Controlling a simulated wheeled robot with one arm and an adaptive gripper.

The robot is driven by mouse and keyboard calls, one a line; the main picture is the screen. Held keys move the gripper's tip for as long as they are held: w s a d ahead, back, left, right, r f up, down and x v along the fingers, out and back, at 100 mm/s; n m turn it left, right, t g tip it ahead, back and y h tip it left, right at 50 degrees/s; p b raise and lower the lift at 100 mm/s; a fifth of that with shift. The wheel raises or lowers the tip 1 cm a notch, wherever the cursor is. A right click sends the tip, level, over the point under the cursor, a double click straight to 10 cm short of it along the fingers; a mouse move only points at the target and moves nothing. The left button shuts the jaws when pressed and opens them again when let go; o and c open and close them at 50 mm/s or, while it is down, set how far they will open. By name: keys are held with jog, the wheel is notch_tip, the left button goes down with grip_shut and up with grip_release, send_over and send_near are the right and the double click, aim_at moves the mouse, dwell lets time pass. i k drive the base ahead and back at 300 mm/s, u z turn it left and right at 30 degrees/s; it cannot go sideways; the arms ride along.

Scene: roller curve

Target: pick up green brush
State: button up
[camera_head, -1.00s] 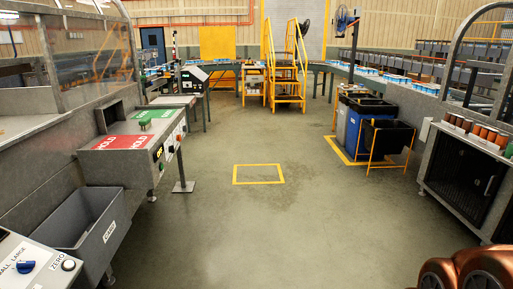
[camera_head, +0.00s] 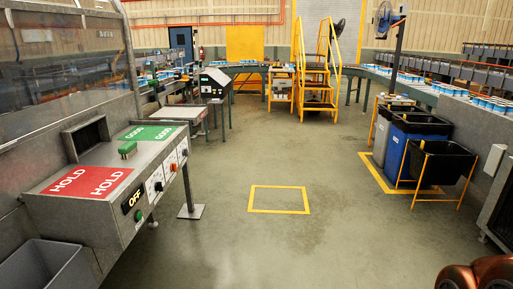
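My gripper is not in view; only a copper-coloured part, likely of my arm, shows at the bottom right.
A grey bin (camera_head: 45,262) is below the bench at the lower left. Blue (camera_head: 410,150) and black (camera_head: 443,163) bins stand at the right. Yellow steps (camera_head: 317,90) are at the back. The middle floor around a yellow marked rectangle (camera_head: 279,199) is clear.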

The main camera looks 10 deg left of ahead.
aim_at(129, 149)
jog(key=u, duration=0.2)
jog(key=i, duration=1.7)
jog(key=u, duration=0.95)
jog(key=i, duration=1.15)
jog(key=u, duration=2)
jog(key=i, duration=1.05)
jog(key=u, duration=0.55)
